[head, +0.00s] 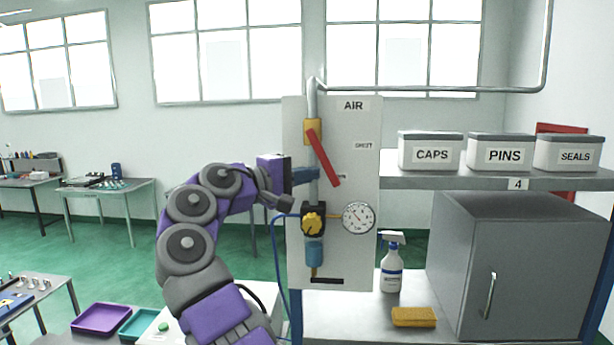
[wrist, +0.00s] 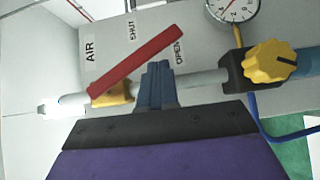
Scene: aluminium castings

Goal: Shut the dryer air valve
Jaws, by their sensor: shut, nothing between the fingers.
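The air valve has a yellow body (head: 312,131) on the vertical pipe of the white AIR panel (head: 350,260). Its red lever (head: 324,160) slants down and right, at an angle to the pipe, partway between the OPEN and SHUT labels. In the wrist view the lever (wrist: 135,62) runs up to the right, with the OPEN label (wrist: 179,53) beside its free end and the SHUT label (wrist: 132,31) on its other side. My gripper (head: 316,174) is shut and empty, its blue fingers (wrist: 158,75) at the pipe, close to the lever on the OPEN side. I cannot tell whether they touch the lever.
Below the valve are a regulator with a yellow knob (head: 313,224), a gauge (head: 359,217) and a blue hose. A spray bottle (head: 391,265), sponge (head: 414,317) and grey cabinet (head: 520,260) stand right. A shelf (head: 480,183) holds labelled boxes.

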